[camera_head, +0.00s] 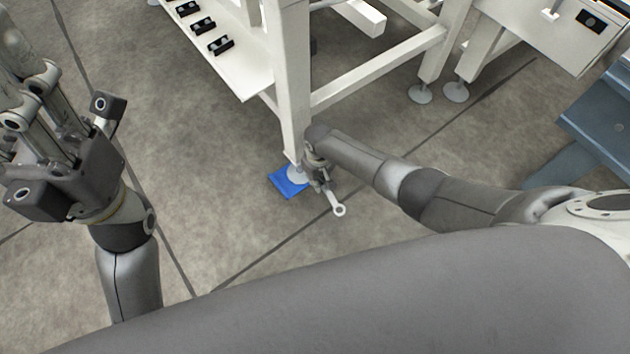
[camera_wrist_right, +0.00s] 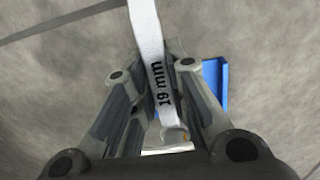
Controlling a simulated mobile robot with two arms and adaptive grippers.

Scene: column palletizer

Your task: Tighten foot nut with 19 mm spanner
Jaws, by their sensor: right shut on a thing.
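The 19 mm spanner (camera_head: 338,209) is a pale metal wrench. Its ring end sticks out from my right gripper (camera_head: 320,178) toward the camera in the head view. In the right wrist view the spanner (camera_wrist_right: 148,35) shows its "19 mm" mark between the fingers of my right gripper (camera_wrist_right: 155,95), which are shut on it. The round foot (camera_head: 295,174) of the white frame leg (camera_head: 291,95) stands beside this gripper. The foot nut and the spanner's other end are hidden. My left gripper (camera_head: 40,110) is raised at the left, away from the foot; its opening is unclear.
A blue plate (camera_head: 285,188) lies on the floor around the foot; part of it shows in the right wrist view (camera_wrist_right: 216,82). A white shelf (camera_head: 225,60) with several black blocks is left of the leg. Blue steps or panels (camera_head: 600,120) stand at right. The floor in front is clear.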

